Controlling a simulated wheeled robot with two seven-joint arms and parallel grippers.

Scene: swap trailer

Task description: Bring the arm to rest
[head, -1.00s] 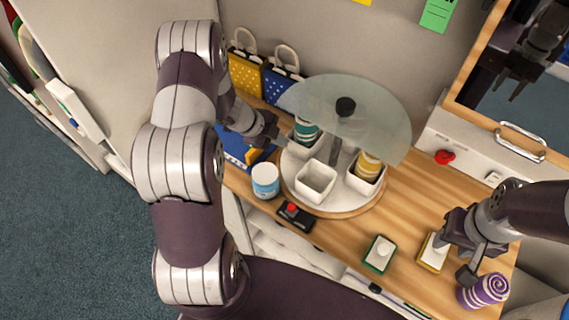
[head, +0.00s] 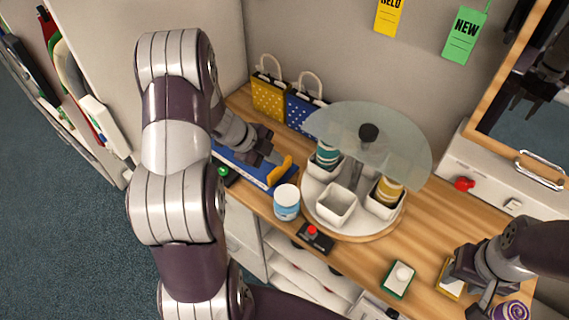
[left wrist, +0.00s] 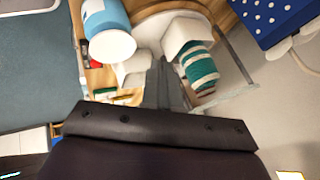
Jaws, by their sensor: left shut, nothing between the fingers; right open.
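My left gripper (head: 274,160) is shut and empty. It hangs above the back left of the counter, left of the round turntable (head: 387,229). In the left wrist view its closed fingers (left wrist: 163,85) point toward a white cup with a teal striped roll (left wrist: 199,70); they hide part of the turntable behind them. My right gripper (head: 474,296) is open at the lower right, between a yellow-edged block (head: 449,289) and a purple spiral roll (head: 512,311) cut by the frame's bottom edge.
The turntable bears white cups (head: 335,206) under a clear, partly round shield (head: 385,150). A white-and-blue jar (head: 287,203), a red-button box (head: 316,238) and a green-edged block (head: 399,280) stand in front. Gift bags (head: 270,97) stand behind. Bare wood lies right of the turntable.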

